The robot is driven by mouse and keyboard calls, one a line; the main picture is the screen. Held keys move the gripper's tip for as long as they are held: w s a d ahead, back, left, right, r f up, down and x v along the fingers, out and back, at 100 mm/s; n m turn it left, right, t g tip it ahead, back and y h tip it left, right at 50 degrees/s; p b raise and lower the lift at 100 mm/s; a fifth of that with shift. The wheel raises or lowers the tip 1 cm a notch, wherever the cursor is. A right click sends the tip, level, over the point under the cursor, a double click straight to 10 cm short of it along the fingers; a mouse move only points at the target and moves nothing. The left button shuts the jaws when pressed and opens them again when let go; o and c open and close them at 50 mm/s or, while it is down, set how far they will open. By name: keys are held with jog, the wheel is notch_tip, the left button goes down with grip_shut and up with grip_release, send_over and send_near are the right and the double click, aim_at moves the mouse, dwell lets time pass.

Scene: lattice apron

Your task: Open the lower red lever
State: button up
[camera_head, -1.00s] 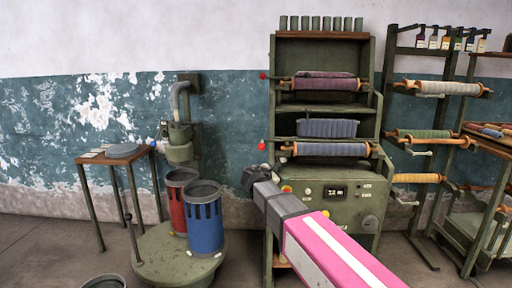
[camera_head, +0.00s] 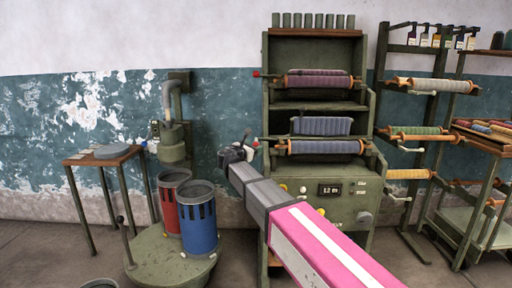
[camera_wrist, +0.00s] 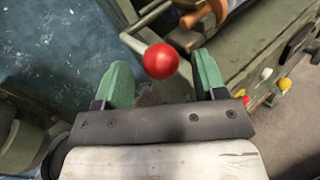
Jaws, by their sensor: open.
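The lower red lever (camera_head: 256,144) has a round red knob at the left side of the green machine, beside the lower roller. In the wrist view, its red knob (camera_wrist: 161,60) sits on a pale metal rod, between and slightly beyond the two green fingertips. My gripper (camera_head: 238,148) is just left of the lower red knob in the head view, at about its height. In the wrist view, my gripper (camera_wrist: 164,75) is open, with a gap on each side of the knob. I cannot tell how deep the knob is between the fingers.
An upper red knob (camera_head: 257,74) sits higher on the same machine (camera_head: 312,42). The lower blue roller (camera_head: 326,147) is close to the right. A control panel with yellow and red buttons is below. Red (camera_head: 168,205) and blue (camera_head: 199,232) bins stand at lower left.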

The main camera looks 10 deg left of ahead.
jog(key=shift+x, duration=1.35)
jog(key=shift+c, duration=0.3)
jog(key=c, duration=1.1)
